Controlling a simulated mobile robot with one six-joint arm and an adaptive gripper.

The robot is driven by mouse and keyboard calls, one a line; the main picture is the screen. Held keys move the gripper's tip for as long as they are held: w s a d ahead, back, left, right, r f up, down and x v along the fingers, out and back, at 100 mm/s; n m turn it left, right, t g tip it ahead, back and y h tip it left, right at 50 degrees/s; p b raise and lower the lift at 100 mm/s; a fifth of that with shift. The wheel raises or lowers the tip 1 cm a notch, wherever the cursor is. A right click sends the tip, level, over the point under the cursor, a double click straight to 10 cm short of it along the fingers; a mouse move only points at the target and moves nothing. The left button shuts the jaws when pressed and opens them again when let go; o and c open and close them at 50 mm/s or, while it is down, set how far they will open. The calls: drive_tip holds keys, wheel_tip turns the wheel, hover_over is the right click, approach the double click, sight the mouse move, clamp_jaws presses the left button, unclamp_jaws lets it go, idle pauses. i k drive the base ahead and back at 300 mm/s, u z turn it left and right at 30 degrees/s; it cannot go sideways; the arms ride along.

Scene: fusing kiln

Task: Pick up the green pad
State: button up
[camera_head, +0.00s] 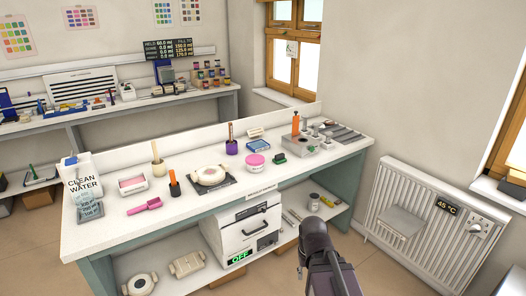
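A small dark green pad (279,158) lies on the white worktop, just right of a pink-lidded jar (256,165) and left of a grey block with holes (300,146). My gripper (314,230) is at the dark end of my arm, low in the picture in front of the bench. It is well apart from the pad. Its fingers cannot be made out, so I cannot tell whether it is open or shut.
The white bench (120,232) also holds a blue tray (258,145), a purple pot with a brush (231,146) and an orange bottle (295,124). A kiln marked OFF (243,232) sits below. A radiator (432,218) stands at the right. Bare worktop lies in front of the pad.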

sight(279, 159)
drive_tip(key=k, duration=0.65)
drive_tip(key=z, duration=0.6)
drive_tip(key=i, duration=2)
drive_tip(key=u, duration=0.7)
drive_tip(key=i, duration=0.35)
drive_tip(key=u, duration=0.2)
